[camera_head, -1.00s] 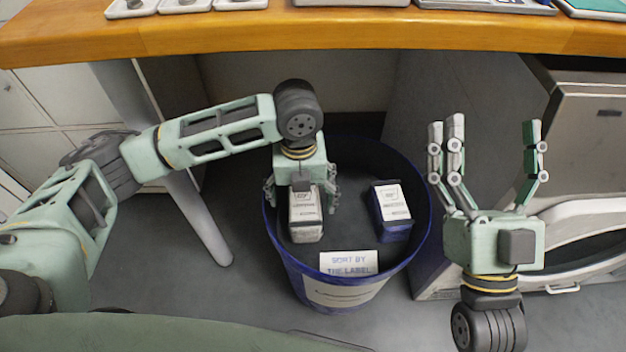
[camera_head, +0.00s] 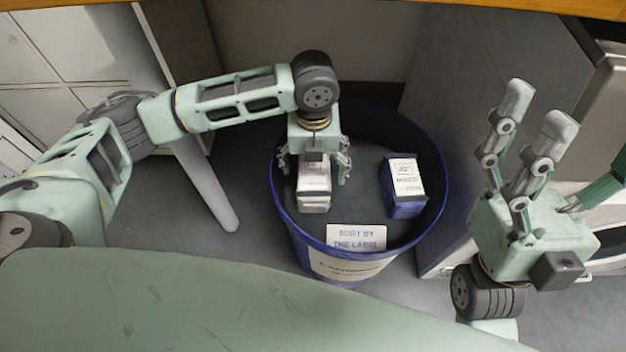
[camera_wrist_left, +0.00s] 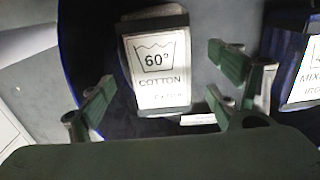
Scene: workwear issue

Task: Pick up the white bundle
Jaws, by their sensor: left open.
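The white bundle (camera_head: 314,198) stands in the left part of a round blue bin (camera_head: 288,225). In the left wrist view the bundle (camera_wrist_left: 158,68) shows a label reading 60° cotton. My left gripper (camera_head: 314,172) is open over the bundle, with fingers to either side of it. In the wrist view my left gripper's spread fingers (camera_wrist_left: 160,82) frame the bundle; I cannot tell whether they touch it. My right gripper (camera_head: 565,130) is open and empty at the right, away from the bin.
A blue bundle (camera_head: 405,207) with a 40° label stands right of the white one in the bin. A "sort by the label" card (camera_head: 357,237) is at the bin's front rim. A table edge (camera_head: 480,3) runs above, and a grey cabinet (camera_head: 500,60) stands at right.

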